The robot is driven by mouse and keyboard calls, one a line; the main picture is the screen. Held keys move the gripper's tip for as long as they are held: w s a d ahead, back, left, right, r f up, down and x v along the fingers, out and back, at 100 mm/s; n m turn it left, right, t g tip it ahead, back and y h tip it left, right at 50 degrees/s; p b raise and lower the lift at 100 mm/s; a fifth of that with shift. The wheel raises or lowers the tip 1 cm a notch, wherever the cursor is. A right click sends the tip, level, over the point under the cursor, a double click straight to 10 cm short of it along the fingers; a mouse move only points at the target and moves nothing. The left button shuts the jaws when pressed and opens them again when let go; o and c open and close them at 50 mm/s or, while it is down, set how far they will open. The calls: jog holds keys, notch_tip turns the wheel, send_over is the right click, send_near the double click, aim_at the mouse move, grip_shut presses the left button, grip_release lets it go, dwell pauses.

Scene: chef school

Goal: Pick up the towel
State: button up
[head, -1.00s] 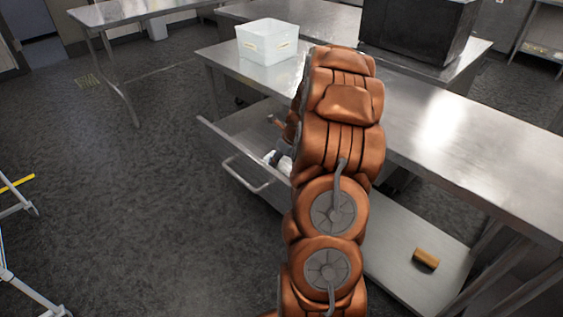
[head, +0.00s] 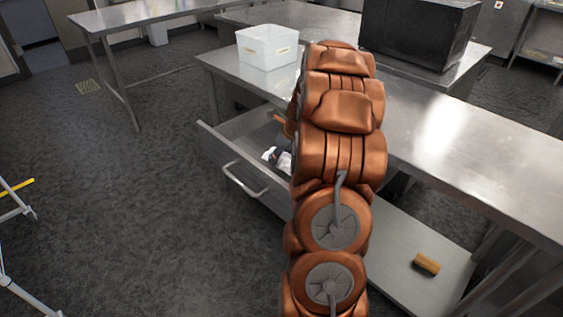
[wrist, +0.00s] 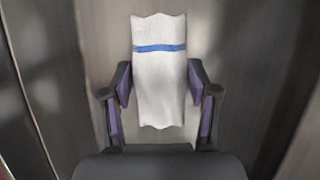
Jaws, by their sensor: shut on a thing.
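The towel (wrist: 160,85) is white with a blue stripe near its far end. In the wrist view it lies between the two fingers of my gripper (wrist: 160,98), which are shut on its sides. In the head view a small white part of the towel (head: 270,154) shows beside my gripper (head: 280,150), inside the open drawer (head: 235,136). My arm hides the rest of the towel and most of the gripper there.
The drawer, with a bar handle (head: 243,182), is pulled out under a steel table (head: 455,130). A white bin (head: 267,48) and a black box-shaped appliance (head: 415,32) stand above. A brown block (head: 426,263) lies on the lower shelf.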

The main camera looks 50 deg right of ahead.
jog(key=s+a, duration=0.1)
jog(key=s, duration=0.4)
jog(key=s+a+r+b, duration=0.1)
jog(key=s, duration=0.4)
jog(key=s+a, duration=0.1)
jog(key=s, duration=0.4)
jog(key=shift+s+a+r+b, duration=0.2)
jog(key=shift+s+a+b, duration=0.1)
jog(key=shift+b, duration=0.1)
